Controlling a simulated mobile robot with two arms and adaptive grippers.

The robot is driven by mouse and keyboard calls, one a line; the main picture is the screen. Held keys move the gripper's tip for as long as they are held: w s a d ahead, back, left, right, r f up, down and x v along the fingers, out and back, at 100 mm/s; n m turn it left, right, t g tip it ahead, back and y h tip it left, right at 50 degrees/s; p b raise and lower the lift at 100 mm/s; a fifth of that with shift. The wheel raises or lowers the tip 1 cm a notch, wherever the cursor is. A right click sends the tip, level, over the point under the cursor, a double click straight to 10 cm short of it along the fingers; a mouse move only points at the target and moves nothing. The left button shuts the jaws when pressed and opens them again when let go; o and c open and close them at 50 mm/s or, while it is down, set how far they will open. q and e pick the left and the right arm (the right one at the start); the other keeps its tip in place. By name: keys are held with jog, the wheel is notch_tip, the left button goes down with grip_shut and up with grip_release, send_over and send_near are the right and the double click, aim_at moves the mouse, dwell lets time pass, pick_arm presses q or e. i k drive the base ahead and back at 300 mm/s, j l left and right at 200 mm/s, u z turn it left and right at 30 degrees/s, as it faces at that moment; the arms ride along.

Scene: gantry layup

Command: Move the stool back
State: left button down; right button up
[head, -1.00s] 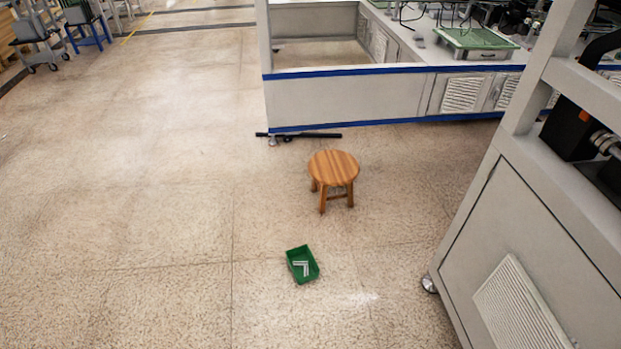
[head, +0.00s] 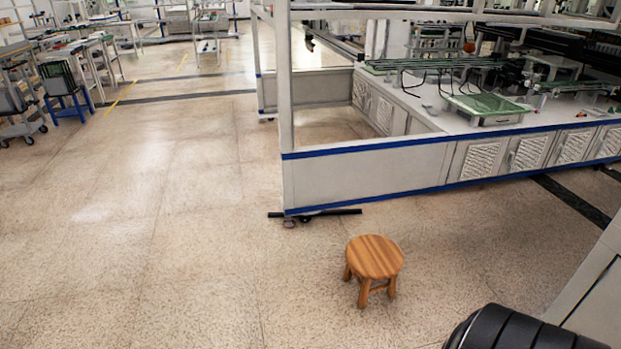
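A small round wooden stool (head: 374,258) stands upright on the speckled floor, right of the middle in the head view. It is in front of a low white machine wall with blue stripes and stands apart from it. Neither of my grippers can be seen. A black ribbed rounded part shows at the bottom right edge and may be part of my arm.
The gantry cell's low white wall (head: 380,173) runs behind the stool, with a dark bar (head: 315,213) on the floor at its corner. A grey cabinet (head: 603,290) stands at the right edge. The floor at the left (head: 130,240) is clear.

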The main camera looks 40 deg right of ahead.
aim_at(376, 257)
jog(key=i+z, duration=0.1)
jog(key=i, duration=0.35)
jog(key=i+j+z, duration=0.15)
jog(key=i, duration=0.25)
jog(key=i+j+z, duration=0.1)
jog(key=i, duration=0.35)
jog(key=i+l+z, duration=0.15)
jog(key=z, duration=0.3)
jog(key=i+z, duration=0.4)
jog(key=i+j+z, duration=0.1)
jog(key=i+z, duration=0.15)
jog(key=z, duration=0.2)
jog(key=i+j+z, duration=0.15)
jog(key=z, duration=0.25)
jog(key=i+j+z, duration=0.3)
jog(key=z, duration=0.15)
jog(key=i, duration=0.05)
